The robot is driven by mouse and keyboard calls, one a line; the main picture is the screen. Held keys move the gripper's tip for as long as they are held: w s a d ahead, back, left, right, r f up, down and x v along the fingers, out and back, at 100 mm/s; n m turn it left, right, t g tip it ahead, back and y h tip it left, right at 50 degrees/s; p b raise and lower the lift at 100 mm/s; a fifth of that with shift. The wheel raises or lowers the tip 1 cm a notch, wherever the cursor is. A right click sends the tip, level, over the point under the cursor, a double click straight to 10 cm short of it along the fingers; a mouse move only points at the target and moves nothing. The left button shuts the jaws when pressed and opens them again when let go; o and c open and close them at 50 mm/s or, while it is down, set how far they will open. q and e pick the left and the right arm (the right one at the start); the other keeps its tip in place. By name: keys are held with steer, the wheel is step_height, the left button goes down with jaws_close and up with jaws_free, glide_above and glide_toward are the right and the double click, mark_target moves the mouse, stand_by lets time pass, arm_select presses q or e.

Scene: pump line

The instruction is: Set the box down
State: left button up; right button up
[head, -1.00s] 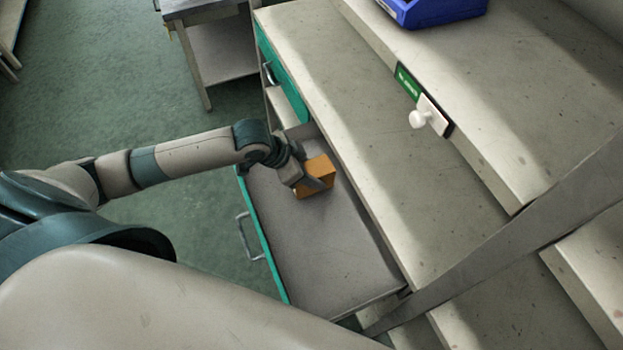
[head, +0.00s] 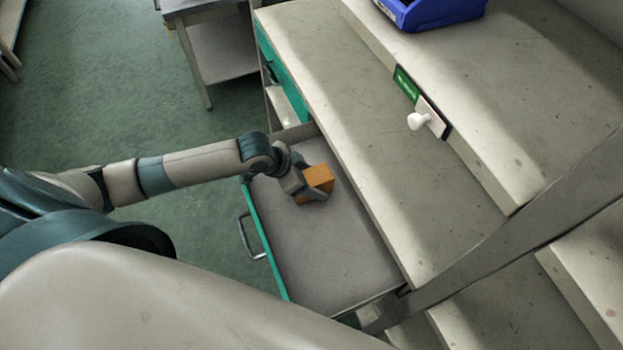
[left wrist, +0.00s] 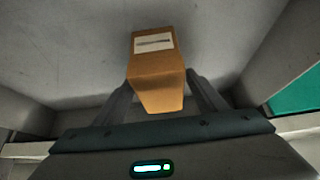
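The box (head: 319,178) is small and orange-brown. In the left wrist view the box (left wrist: 156,72) shows a white label and sits between the two fingers. My left gripper (head: 312,189) is shut on it, inside the open drawer (head: 325,255) near its far end. I cannot tell whether the box touches the drawer floor. My right gripper is not in view.
The drawer has a green front with a metal handle (head: 246,236). The workbench top (head: 345,120) runs along its right side. A blue bin (head: 432,12) stands on the upper shelf. Most of the drawer floor nearer me is clear.

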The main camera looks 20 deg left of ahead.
arm_select(q)
steer(key=shift+r, duration=0.15)
steer(key=b+v, duration=0.2)
steer(key=v, duration=1)
stand_by(0.4)
